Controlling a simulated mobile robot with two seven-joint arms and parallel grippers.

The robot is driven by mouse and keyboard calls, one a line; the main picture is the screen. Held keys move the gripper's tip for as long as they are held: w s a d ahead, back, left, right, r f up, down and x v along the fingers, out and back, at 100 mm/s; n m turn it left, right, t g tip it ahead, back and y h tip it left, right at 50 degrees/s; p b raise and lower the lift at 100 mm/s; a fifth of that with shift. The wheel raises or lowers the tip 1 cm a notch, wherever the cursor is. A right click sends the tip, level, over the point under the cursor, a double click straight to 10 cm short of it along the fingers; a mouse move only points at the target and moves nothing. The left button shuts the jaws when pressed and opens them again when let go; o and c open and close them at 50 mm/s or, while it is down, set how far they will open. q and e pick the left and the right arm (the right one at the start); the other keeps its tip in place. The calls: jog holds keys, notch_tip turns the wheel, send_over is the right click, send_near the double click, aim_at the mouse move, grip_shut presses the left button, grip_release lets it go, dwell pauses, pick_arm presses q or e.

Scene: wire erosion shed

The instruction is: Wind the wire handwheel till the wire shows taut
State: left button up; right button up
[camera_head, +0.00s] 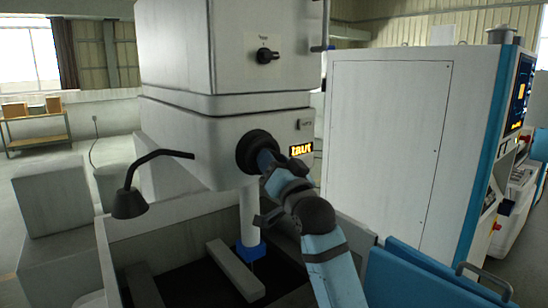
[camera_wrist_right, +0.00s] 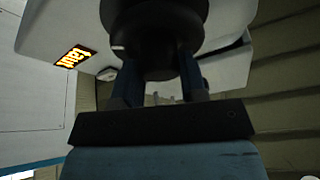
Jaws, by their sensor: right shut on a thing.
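The wire handwheel (camera_head: 250,147) is a dark round wheel on the front of the white machine head. It also fills the top middle of the right wrist view (camera_wrist_right: 152,30). My right gripper (camera_head: 266,159) is at the wheel, with its two dark fingers (camera_wrist_right: 158,78) on either side of a part of it, shut on it. The arm hides part of the wheel. The lit display (camera_head: 301,148) right of the wheel reads "taut" in orange, and it shows upside down in the right wrist view (camera_wrist_right: 75,56). My left gripper is not in view.
A black lamp (camera_head: 130,202) on a bent arm sticks out left of the head. Below is an open tank (camera_head: 160,225) with grey bars (camera_head: 234,270). A white cabinet (camera_head: 390,140) stands right, and blue panels (camera_head: 420,275) are at the lower right.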

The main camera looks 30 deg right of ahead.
jog(key=shift+m+h+p, duration=0.7)
jog(key=shift+m+h, duration=0.1)
jog(key=shift+m, duration=0.8)
jog(key=o, duration=0.9)
